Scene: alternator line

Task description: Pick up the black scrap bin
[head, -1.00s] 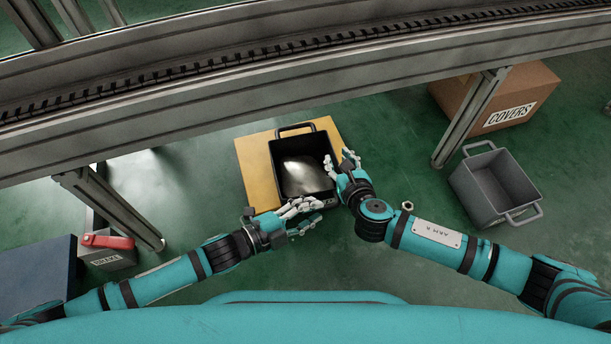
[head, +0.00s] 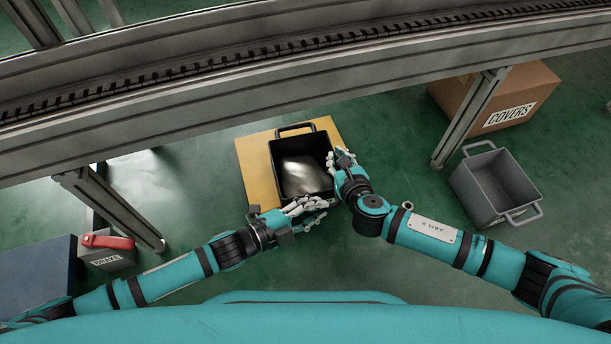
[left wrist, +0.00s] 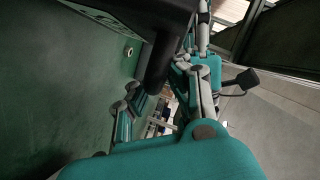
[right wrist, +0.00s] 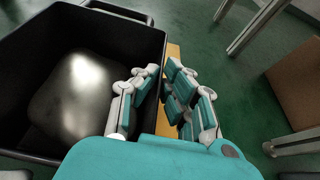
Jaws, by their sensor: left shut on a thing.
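The black scrap bin (head: 317,148) stands on a yellow board under the conveyor, with a shiny rounded metal-like mass inside. Its far handle (head: 295,127) stands out at the back. My left gripper (head: 308,207) is at the near side of the bin, shut on its near handle; the dark bar of that handle (left wrist: 158,68) shows in the left wrist view. My right gripper (head: 343,160) is at the bin's right wall. In the right wrist view its fingers (right wrist: 155,100) are apart near the rim, and contact with the rim is unclear.
The yellow board (head: 250,165) lies on the green floor. A grey bin (head: 480,187) and a cardboard COVERS box (head: 520,85) stand at right. A red-topped container (head: 110,258) stands at left. The conveyor frame (head: 240,100) and its legs bound the space above and beside.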

